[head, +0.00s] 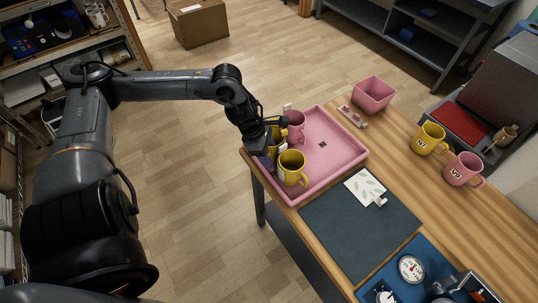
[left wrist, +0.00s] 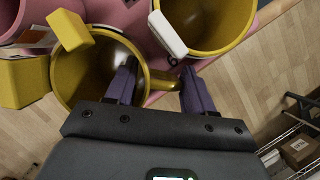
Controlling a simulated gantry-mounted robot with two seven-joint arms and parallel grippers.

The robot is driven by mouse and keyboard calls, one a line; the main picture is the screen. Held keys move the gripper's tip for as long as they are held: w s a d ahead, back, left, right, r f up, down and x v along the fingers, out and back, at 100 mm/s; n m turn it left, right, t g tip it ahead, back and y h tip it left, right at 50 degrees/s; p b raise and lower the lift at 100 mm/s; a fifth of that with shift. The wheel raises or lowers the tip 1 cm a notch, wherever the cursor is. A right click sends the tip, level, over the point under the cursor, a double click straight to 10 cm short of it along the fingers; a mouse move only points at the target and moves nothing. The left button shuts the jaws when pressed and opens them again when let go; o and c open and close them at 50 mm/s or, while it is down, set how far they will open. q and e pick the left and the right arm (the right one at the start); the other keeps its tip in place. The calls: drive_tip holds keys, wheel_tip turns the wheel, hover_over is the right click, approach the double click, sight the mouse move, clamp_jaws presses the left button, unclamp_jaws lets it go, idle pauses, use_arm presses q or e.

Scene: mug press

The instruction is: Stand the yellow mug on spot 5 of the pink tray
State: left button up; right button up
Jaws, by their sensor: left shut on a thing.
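The pink tray (head: 338,150) lies at the table's left end. My left gripper (head: 268,150) is low over its left edge, shut on a yellow mug (head: 277,137) that it partly hides. In the left wrist view this yellow mug (left wrist: 88,75) is open side up, with the gripper's purple fingers (left wrist: 160,88) at its rim and handle. A second yellow mug (head: 291,168) stands close by at the tray's front corner; a yellow mug also shows at the top of the left wrist view (left wrist: 225,25). A pink mug (head: 296,122) stands behind.
A pink bin (head: 373,94), a yellow mug (head: 429,138) and a pink mug (head: 463,170) stand on the table to the right. A dark mat (head: 350,232) with a white card (head: 364,187) lies in front. The tray's middle and right are clear.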

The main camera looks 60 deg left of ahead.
use_arm(q)
drive_tip(key=shift+r, duration=0.1)
drive_tip(key=o, duration=1.4)
drive_tip(key=shift+o, duration=0.2)
drive_tip(key=p+v, duration=0.5)
drive_tip(key=p, duration=0.4)
drive_tip(key=shift+r, duration=0.25)
drive_tip(key=shift+a+r, duration=0.15)
drive_tip(key=shift+r, duration=0.15)
drive_tip(key=shift+v, duration=2.95)
